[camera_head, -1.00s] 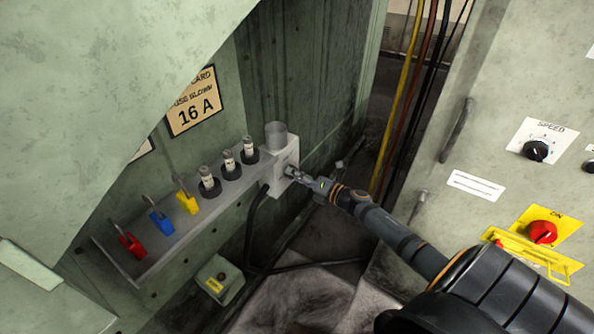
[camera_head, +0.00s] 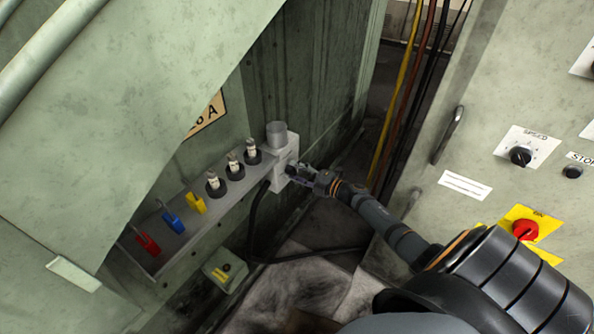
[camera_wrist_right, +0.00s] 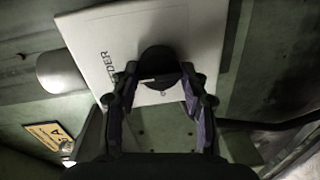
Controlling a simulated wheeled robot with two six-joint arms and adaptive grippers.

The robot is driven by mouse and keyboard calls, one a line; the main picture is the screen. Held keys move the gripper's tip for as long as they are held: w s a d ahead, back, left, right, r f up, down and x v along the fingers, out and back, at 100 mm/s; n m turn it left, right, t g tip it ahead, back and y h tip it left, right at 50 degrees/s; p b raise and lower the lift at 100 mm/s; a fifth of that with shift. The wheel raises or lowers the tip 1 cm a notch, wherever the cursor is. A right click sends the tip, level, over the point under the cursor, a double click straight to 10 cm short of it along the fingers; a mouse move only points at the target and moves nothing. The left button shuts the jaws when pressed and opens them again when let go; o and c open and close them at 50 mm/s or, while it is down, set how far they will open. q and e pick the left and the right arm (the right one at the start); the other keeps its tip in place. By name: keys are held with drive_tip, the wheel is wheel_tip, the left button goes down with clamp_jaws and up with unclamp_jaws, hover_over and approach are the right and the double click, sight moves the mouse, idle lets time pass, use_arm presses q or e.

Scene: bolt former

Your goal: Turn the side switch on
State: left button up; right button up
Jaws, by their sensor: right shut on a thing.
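The side switch is a black round knob (camera_wrist_right: 160,62) on the face of a pale box (camera_wrist_right: 205,32), seen in the right wrist view. Dark lettering, partly hidden, runs beside the knob. In the head view the box (camera_head: 291,152) is fixed at the end of a grey shelf on the green machine wall. My left gripper is not in view.
The grey shelf (camera_head: 190,238) carries several black-based fuses and red, blue and yellow levers. A small box with a yellow label (camera_head: 225,271) sits below. A control panel with a speed knob (camera_head: 521,156) and a red knob (camera_head: 525,230) stands right. Cables (camera_head: 400,95) hang behind.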

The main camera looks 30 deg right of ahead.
drive_tip(key=shift+w+r, duration=0.1)
drive_tip(key=shift+r, duration=0.05)
drive_tip(key=shift+d, duration=0.1)
drive_tip(key=o, duration=1.1)
drive_tip(key=v, duration=1.2)
